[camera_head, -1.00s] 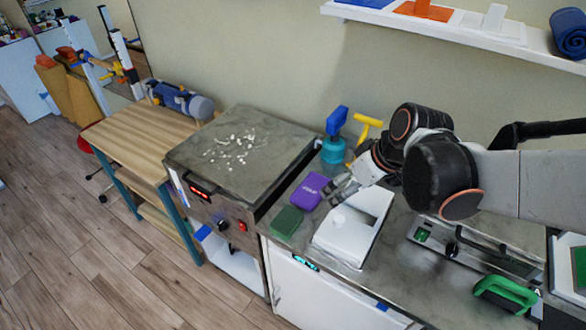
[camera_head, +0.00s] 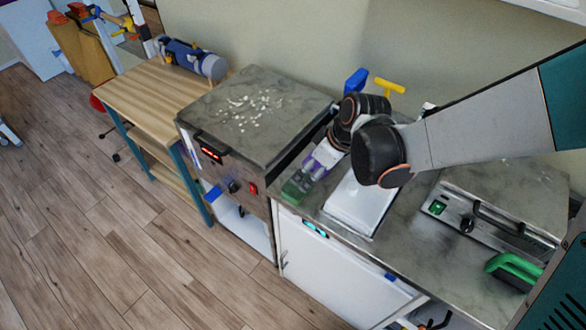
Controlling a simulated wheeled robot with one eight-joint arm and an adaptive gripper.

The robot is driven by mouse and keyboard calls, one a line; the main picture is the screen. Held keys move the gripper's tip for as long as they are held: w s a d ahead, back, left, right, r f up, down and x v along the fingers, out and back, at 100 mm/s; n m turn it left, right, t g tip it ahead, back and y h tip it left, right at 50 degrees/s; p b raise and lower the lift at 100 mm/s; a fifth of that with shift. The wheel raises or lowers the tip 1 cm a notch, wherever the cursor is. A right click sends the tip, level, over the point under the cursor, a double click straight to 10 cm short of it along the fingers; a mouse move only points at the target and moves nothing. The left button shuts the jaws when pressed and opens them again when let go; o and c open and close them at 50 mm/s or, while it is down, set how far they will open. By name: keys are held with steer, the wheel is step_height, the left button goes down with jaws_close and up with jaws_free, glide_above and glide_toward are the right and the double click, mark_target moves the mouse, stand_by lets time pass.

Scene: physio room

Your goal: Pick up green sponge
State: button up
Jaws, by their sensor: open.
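The green sponge (camera_head: 291,193) lies on the grey counter, near its front edge, just right of the stove-like unit. My gripper (camera_head: 303,179) is open and reaches down from the upper right, with its fingertips over or at the sponge. The fingers cover part of the sponge, and I cannot tell whether they touch it.
The stove-like unit (camera_head: 215,108) with pale bits on top rises to the left. A blue spray bottle (camera_head: 355,82) and a yellow-handled tool (camera_head: 389,86) stand behind. A green-handled brush (camera_head: 515,268) is at right.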

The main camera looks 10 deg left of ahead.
mark_target(299, 184)
steer(key=b+x, duration=0.5)
steer(key=x, duration=0.5)
steer(key=shift+s+a+f+b, duration=0.1)
steer(key=shift+a+f+b, duration=0.05)
steer(key=shift+b, duration=0.15)
steer(key=shift+c, duration=0.3)
steer(key=c, duration=0.4)
steer(key=shift+c, duration=0.2)
steer(key=shift+r, duration=0.2)
step_height(299, 184, up, 20)
steer(key=p, duration=1.3)
steer(key=shift+p, duration=0.4)
steer(key=shift+f, duration=0.1)
